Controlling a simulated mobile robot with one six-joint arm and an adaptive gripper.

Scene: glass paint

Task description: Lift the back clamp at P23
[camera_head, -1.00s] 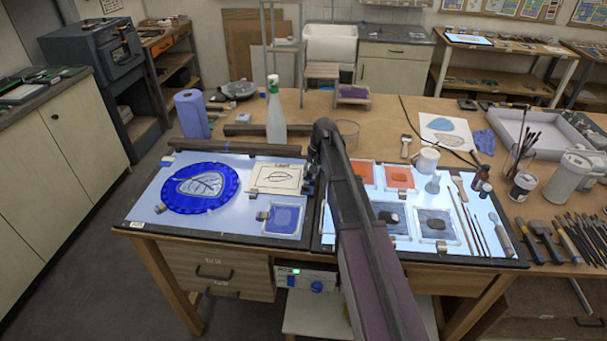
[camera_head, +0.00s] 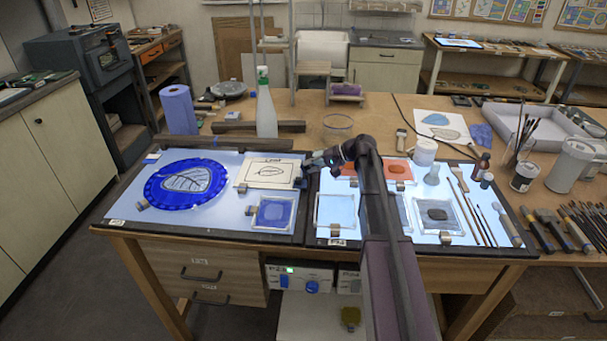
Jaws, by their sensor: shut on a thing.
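My gripper (camera_head: 309,166) is at the end of my dark arm, pointing left, near the right edge of the leaf pattern sheet (camera_head: 268,172). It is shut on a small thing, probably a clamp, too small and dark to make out. Below it a clear pane (camera_head: 335,208) lies on the lit panel, with a small metal clamp (camera_head: 336,231) at its front edge. No clamp shows at its back edge. A tag (camera_head: 338,242) in front is too small to read. Another clamp (camera_head: 298,183) sits at the sheet's right edge.
A blue pane (camera_head: 273,214) and a round blue leaf piece (camera_head: 186,184) lie left. A dark-patterned pane (camera_head: 437,214) and brushes (camera_head: 480,222) lie right of my arm. A spray bottle (camera_head: 266,110) and a glass bowl (camera_head: 337,128) stand behind.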

